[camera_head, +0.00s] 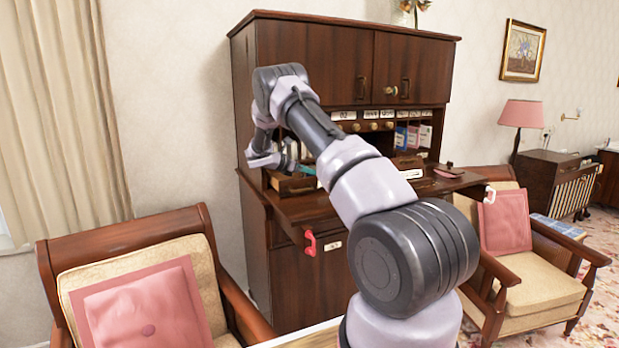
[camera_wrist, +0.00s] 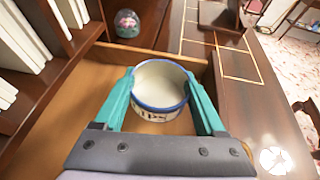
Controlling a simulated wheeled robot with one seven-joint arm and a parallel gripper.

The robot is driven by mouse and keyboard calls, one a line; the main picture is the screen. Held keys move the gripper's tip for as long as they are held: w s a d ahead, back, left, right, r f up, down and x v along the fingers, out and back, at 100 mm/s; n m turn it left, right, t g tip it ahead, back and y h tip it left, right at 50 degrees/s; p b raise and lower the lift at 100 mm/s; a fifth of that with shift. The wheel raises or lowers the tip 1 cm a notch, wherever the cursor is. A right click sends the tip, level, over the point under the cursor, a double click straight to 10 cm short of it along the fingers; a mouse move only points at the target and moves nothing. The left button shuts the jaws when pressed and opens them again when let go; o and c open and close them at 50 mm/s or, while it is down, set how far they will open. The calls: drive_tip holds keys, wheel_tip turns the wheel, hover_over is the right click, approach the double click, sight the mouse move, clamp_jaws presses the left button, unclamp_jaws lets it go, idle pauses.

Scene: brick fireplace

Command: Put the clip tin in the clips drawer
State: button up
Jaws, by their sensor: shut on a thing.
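The clip tin (camera_wrist: 160,85) is a round white tin with a blue rim and dark lettering on its side, empty-looking inside. My gripper (camera_wrist: 162,92) is shut on it, one teal finger on either side. The tin is in or just above an open wooden drawer (camera_wrist: 95,80); I cannot tell if it touches the bottom. In the head view my gripper (camera_head: 300,168) is at the left of the desk cabinet, by the open drawer (camera_head: 292,185). The tin is not clear there, and the drawer's label cannot be read.
The desk's writing surface (camera_head: 305,207) folds out below. A glass paperweight (camera_wrist: 127,23) stands behind the drawer in the wrist view. White books (camera_wrist: 25,40) fill the slots at left. Armchairs (camera_head: 215,250) (camera_head: 520,290) flank the cabinet. A red handle (camera_head: 310,243) hangs at the desk's front.

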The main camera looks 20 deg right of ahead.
drive_tip(key=shift+f, duration=0.85)
drive_tip(key=shift+w+f, duration=0.2)
drive_tip(key=shift+f, duration=0.05)
drive_tip(key=o, duration=1.3)
drive_tip(key=shift+f, duration=0.1)
drive_tip(key=v, duration=0.7)
drive_tip(key=shift+s+a, duration=0.1)
drive_tip(key=shift+a, duration=0.1)
drive_tip(key=shift+r, duration=0.2)
